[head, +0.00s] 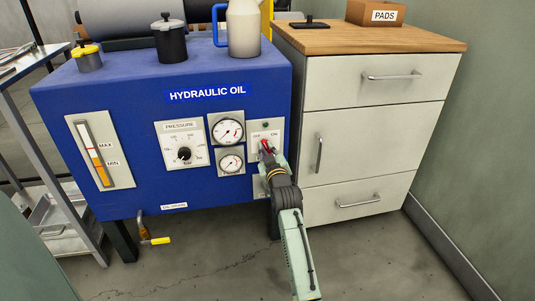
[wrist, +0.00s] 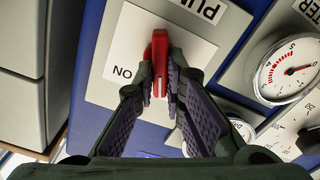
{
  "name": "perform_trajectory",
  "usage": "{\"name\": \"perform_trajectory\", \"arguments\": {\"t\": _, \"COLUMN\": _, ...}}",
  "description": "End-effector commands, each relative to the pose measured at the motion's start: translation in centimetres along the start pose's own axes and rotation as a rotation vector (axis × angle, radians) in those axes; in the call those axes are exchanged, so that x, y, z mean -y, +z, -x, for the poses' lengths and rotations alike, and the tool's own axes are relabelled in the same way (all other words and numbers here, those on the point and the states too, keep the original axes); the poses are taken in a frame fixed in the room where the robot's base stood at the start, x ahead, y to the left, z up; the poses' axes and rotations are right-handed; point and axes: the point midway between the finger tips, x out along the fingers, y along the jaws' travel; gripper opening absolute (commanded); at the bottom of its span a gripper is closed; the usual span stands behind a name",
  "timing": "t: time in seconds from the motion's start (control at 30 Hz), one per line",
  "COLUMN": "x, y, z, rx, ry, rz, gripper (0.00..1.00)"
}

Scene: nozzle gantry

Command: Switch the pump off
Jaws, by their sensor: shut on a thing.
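The pump switch is a red lever (wrist: 160,52) on a pale plate (wrist: 122,40) marked ON in the wrist view. In the head view the plate (head: 278,132), marked OFF and ON, sits at the right end of the blue tank's front. My gripper (wrist: 161,82) has one finger on each side of the red lever and is shut on it. In the head view my gripper (head: 268,157) reaches up to the plate and hides part of the lever. I cannot tell surely which mark the lever points to.
Gauges (head: 228,131) and a pressure knob (head: 184,154) sit left of the switch on the blue hydraulic oil tank (head: 130,90). A white drawer cabinet (head: 365,140) stands close on the right. Floor in front is clear.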

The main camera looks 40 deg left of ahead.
Motion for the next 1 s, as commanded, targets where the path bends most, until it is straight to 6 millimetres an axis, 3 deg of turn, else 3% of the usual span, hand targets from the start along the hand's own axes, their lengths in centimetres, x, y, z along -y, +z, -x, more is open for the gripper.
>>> {"name": "perform_trajectory", "arguments": {"t": 0.3, "x": 0.07, "y": 0.15, "z": 0.02, "rx": 0.002, "ry": 0.0, "rz": 0.099, "gripper": 0.0}}
{"name": "perform_trajectory", "arguments": {"t": 0.77, "x": 0.1, "y": 0.06, "z": 0.01, "rx": 0.002, "ry": 0.0, "rz": 0.115, "gripper": 0.0}}
{"name": "perform_trajectory", "arguments": {"t": 0.8, "x": 0.1, "y": 0.06, "z": 0.01, "rx": 0.002, "ry": 0.0, "rz": 0.115, "gripper": 0.12}}
{"name": "perform_trajectory", "arguments": {"t": 1.0, "x": 0.1, "y": 0.04, "z": 0.0, "rx": 0.001, "ry": 0.0, "rz": 0.114, "gripper": 0.25}}
